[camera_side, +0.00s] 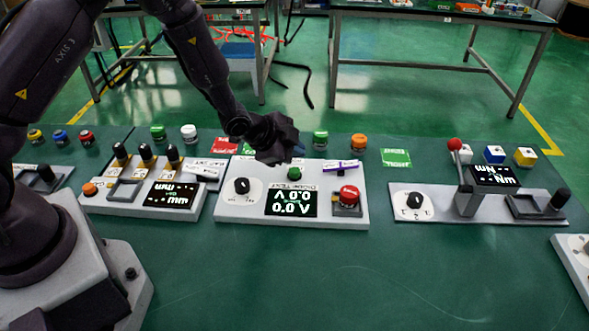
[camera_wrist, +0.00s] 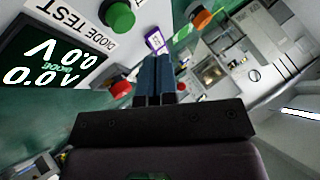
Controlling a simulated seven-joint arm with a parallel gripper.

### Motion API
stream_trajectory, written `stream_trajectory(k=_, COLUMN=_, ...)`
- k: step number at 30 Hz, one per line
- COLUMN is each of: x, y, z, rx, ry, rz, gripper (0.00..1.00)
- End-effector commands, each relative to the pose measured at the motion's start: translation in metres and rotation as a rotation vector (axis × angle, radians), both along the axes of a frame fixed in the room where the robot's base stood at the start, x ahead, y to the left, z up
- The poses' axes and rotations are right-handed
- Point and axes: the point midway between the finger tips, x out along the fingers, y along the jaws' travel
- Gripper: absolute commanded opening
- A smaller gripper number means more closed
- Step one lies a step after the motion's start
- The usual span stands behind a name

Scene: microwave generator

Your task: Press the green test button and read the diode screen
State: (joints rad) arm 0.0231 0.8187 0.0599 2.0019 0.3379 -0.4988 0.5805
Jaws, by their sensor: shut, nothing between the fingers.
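The green test button (camera_side: 295,173) is a round dome at the back middle of the white diode test panel (camera_side: 228,212). It also shows in the wrist view (camera_wrist: 117,15), beside the "DIODE TEST" label. The diode screen (camera_side: 291,203) is black and lit; in the wrist view the screen (camera_wrist: 45,58) reads 0.0 V on both lines. My gripper (camera_side: 296,151) is shut and empty, just behind and above the green button in the side view. Its blue fingertips show together in the wrist view (camera_wrist: 157,62), apart from the button. Any gap in height is hard to judge.
The panel also carries a black knob (camera_side: 242,185), a red button (camera_side: 348,195) and a purple-and-white piece (camera_side: 342,166). Another panel with a screen (camera_side: 171,195) stands left, and one with a red-tipped lever (camera_side: 455,145) right. The green table front is clear.

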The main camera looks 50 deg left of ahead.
Motion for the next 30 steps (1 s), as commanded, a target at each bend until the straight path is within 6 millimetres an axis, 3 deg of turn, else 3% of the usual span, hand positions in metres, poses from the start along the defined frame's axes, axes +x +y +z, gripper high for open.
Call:
stream_trajectory(k=9, x=0.000, y=0.000, z=0.028, rx=-0.001, ry=-0.001, rz=-0.001, gripper=0.00)
stream_trajectory(k=30, x=-0.001, y=0.000, z=0.028, rx=-0.007, ry=0.008, rz=0.010, gripper=0.00)
